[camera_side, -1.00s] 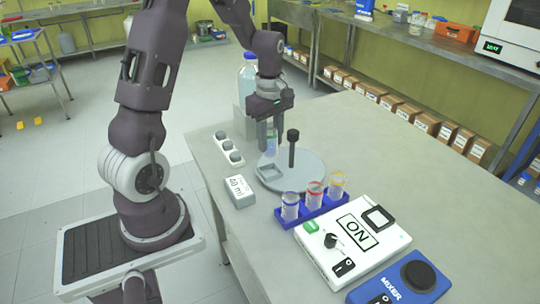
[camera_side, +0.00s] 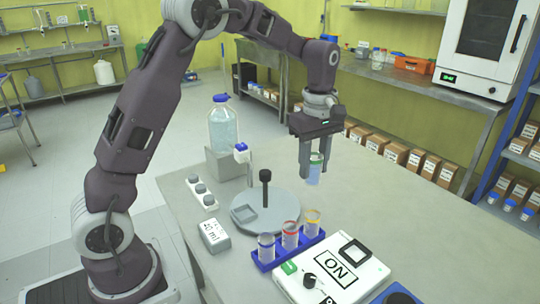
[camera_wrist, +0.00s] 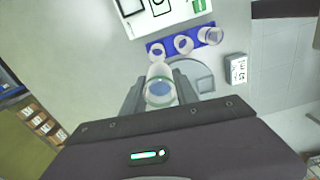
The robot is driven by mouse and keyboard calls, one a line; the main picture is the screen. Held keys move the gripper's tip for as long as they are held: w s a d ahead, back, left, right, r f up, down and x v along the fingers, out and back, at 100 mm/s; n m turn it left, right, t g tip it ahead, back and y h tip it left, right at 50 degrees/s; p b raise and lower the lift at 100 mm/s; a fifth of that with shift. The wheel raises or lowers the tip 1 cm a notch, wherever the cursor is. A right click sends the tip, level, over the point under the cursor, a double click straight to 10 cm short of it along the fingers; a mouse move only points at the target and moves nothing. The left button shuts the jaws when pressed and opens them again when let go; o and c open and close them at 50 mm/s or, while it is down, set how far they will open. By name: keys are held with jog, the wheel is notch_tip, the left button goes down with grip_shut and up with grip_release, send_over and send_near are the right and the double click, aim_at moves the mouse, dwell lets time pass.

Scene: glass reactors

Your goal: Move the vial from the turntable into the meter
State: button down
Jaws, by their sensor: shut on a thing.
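My gripper (camera_side: 314,172) is shut on the vial (camera_side: 315,175), a clear vial with a green ring near its top and bluish contents. It hangs roughly upright in the air, above the table to the right of the turntable (camera_side: 291,206). In the wrist view the vial (camera_wrist: 160,90) sits between the two fingers of my gripper (camera_wrist: 160,95). The turntable is a grey disc with a square recess and a black-knobbed post; no vial stands in the recess. The meter (camera_side: 325,287), a white box marked ON with a black-rimmed square socket, stands at the front right. Its socket looks empty.
A blue rack (camera_side: 290,252) with three vials stands between turntable and meter. A 40 ml box (camera_side: 214,235), a white three-knob strip (camera_side: 203,195) and a large bottle (camera_side: 222,125) stand left. A blue device (camera_side: 400,296) is cut off at the front. The table's right side is clear.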

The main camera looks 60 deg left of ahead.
jog(key=w+d+m, duration=0.3)
jog(key=d, duration=1.1)
send_near(355, 255)
jog(key=shift+f, duration=0.65)
jog(key=shift+f, duration=0.65)
jog(key=shift+f, duration=0.45)
jog(key=shift+f, duration=0.15)
jog(key=shift+f, duration=0.3)
jog(key=c, duration=0.9)
grip_release()
